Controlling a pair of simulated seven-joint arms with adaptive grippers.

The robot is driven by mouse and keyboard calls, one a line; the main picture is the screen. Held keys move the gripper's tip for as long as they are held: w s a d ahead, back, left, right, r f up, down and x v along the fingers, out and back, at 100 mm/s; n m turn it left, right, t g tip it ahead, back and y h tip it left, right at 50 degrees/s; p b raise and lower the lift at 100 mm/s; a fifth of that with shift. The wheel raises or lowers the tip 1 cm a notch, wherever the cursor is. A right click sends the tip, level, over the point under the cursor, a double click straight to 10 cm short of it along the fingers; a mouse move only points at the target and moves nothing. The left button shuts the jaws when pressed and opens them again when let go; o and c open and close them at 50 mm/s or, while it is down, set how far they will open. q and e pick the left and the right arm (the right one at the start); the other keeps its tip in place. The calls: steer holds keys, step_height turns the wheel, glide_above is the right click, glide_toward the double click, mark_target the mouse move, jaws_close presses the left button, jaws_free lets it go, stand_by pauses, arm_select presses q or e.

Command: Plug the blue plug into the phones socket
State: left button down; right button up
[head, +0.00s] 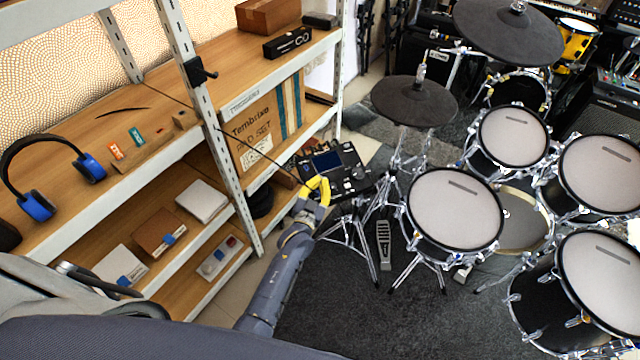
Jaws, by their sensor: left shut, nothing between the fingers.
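The drum module (352,178) is a dark box with a small screen and knobs, on a stand beside the shelf. Its phones socket cannot be made out at this size. My left gripper (322,187), with yellow fingers, is at the module's left front side, shut and empty. It overlaps the module in the picture; whether they touch cannot be told. The blue plug cannot be made out. Blue and black headphones (38,205) lie on the upper shelf at the left. A thin dark cable (232,136) runs past the shelf post toward the module. My right gripper is not in view.
A wooden shelf unit (228,92) with pale metal posts fills the left, holding boxes and small items. Drum pads (455,212) and dark cymbals (413,100) crowd the right. A pedal (384,245) stands on the dark carpet (335,310), which is mostly clear in front.

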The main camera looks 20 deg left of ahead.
arm_select(q)
steer(key=shift+w+r+m+g, duration=0.1)
steer(key=shift+w+m+g, duration=0.2)
steer(key=shift+g, duration=0.9)
steer(key=shift+w, duration=0.1)
steer(key=shift+w+r+g, duration=0.1)
steer(key=shift+g, duration=0.3)
steer(key=shift+w+r+g+h, duration=0.1)
steer(key=shift+w+g+h, duration=0.1)
steer(key=shift+g, duration=0.55)
steer(key=shift+w+r+g+h, duration=0.1)
steer(key=shift+w+g+h, duration=0.1)
steer(key=shift+g, duration=0.55)
steer(key=shift+w+f+m+g, duration=0.15)
steer(key=shift+m+g, duration=0.15)
steer(key=shift+g, duration=0.3)
